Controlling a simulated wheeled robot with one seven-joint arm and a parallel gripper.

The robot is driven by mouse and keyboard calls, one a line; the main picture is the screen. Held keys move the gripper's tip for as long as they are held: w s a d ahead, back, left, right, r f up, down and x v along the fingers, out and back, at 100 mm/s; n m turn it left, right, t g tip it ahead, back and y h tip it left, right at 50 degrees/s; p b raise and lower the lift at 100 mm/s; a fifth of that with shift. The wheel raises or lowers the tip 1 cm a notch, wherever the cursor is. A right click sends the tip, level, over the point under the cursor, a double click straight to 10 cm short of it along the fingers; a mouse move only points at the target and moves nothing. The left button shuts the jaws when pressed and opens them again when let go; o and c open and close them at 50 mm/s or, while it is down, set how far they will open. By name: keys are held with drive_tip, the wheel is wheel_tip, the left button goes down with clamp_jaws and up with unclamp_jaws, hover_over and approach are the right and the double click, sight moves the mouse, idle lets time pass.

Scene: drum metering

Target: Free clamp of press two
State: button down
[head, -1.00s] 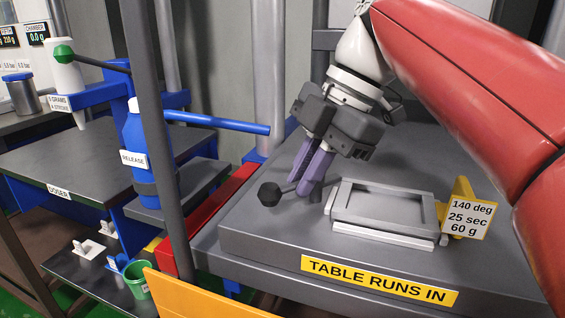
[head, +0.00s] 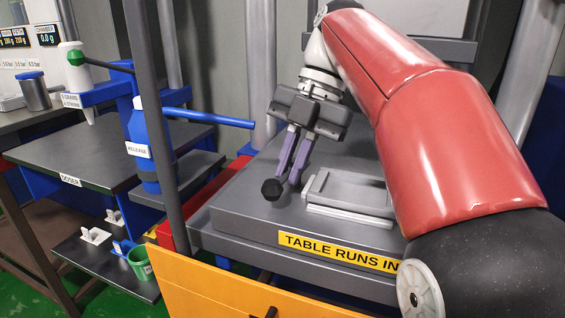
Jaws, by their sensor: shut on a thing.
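The clamp's dark handle ends in a black knob (head: 271,189), just left of the grey mould frame (head: 350,192) on the press table. My gripper (head: 287,172) reaches down from above with its two purple fingers shut on the clamp handle, right behind the knob. The fingers hide most of the handle's rod. The mould frame lies flat on the table, its right end hidden behind my red arm.
The grey press table (head: 237,217) bears a yellow "TABLE RUNS IN" label (head: 338,252). A dark upright post (head: 152,110), a blue bottle marked RELEASE (head: 140,128) and a blue bar (head: 210,118) stand left of it. An orange panel (head: 215,295) is in front.

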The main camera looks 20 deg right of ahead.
idle(0.3)
drive_tip(key=c, duration=1.5)
unclamp_jaws()
drive_tip(key=shift+a, duration=0.1)
